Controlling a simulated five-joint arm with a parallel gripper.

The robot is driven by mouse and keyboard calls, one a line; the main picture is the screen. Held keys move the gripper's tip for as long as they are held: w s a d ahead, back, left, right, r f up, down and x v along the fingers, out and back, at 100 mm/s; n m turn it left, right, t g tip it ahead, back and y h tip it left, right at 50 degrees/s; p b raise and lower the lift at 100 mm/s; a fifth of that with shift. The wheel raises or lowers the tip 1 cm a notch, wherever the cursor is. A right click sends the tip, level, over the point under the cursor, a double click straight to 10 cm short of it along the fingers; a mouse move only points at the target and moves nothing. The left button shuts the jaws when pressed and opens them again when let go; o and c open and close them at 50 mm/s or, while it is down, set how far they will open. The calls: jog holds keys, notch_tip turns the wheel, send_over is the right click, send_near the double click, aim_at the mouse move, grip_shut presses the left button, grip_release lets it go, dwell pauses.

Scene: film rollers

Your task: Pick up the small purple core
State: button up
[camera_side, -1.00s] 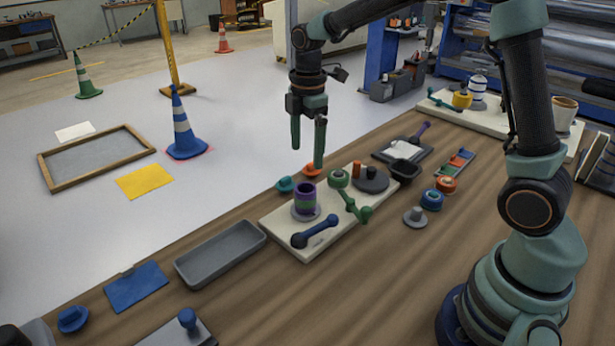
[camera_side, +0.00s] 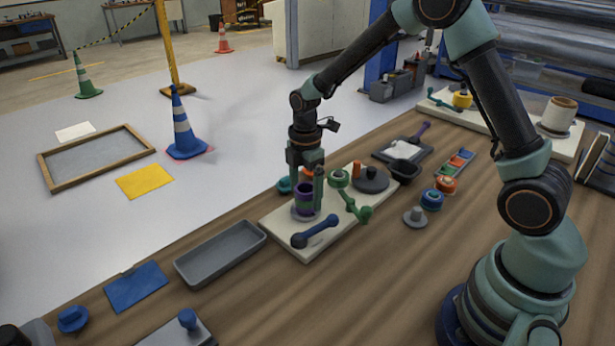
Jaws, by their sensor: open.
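The small purple core (camera_side: 304,204), banded with green, stands upright on a grey disc at the left part of the cream board (camera_side: 289,245). My gripper (camera_side: 307,200) is open, pointing down, with its fingers lowered at the core. One finger shows at the core's right side and covers part of it. The other finger is at its left and upper side. I cannot tell whether either finger touches the core.
A blue handle (camera_side: 316,232) lies in front of the core on the board. A green crank (camera_side: 350,206) and a dark round disc (camera_side: 371,180) are to its right. A grey tray (camera_side: 220,254) is to the left. The teal knob (camera_side: 284,186) sits behind.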

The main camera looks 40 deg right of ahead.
jog(key=shift+f, duration=0.9)
jog(key=shift+c, duration=0.3)
jog(key=c, duration=1.4)
jog(key=shift+r, duration=0.1)
